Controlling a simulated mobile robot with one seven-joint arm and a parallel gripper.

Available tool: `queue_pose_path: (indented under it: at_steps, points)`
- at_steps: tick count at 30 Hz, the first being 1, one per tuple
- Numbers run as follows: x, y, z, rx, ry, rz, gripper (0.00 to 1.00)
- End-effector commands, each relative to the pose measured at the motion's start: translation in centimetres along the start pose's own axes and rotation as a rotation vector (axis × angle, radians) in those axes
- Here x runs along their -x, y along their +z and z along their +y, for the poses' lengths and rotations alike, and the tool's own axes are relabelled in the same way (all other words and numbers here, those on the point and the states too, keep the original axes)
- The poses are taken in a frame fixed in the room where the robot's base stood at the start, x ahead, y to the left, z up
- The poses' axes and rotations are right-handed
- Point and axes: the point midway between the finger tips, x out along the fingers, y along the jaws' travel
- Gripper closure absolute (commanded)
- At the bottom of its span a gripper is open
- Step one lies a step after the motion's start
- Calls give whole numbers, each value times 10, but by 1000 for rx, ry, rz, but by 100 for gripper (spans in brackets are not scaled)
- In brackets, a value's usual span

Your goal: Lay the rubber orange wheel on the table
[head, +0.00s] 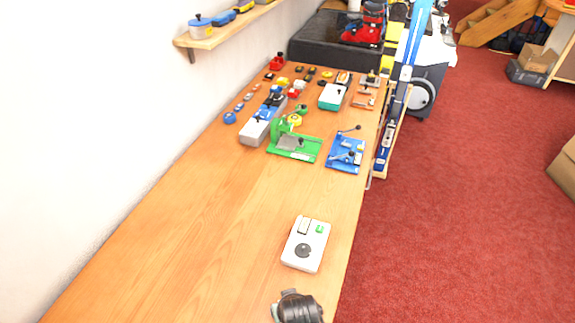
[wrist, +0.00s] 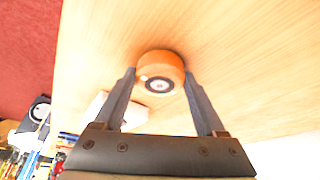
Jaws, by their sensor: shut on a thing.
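The orange wheel (wrist: 150,63) shows in the wrist view, with a dark ring and pale hub facing the camera. My gripper (wrist: 159,77) is shut on it, one finger on each side of the wheel. Bare wood of the table (wrist: 240,60) lies behind the wheel, with a soft shadow close by. I cannot tell whether the wheel touches the table. The wheel does not show in the head view, where the table (head: 190,225) runs away from me along the wall.
A white box with a black dial (head: 305,245) stands near the table's right edge. Further back are a green device (head: 295,148), a blue device (head: 346,153), a grey one (head: 257,133) and several small parts. The near left and middle of the table are clear.

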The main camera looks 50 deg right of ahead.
Motion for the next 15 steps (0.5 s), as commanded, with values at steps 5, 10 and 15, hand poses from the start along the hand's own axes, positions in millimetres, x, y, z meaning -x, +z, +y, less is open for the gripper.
queue_pose_path:
  at_steps: [5, 10, 15]
  points:
    - [0, -1, 0, 0, 0, 2, 88]
    - [-3, 1, 0, 0, 0, 1, 20]
    - [-2, 1, 0, 0, 0, 1, 0]
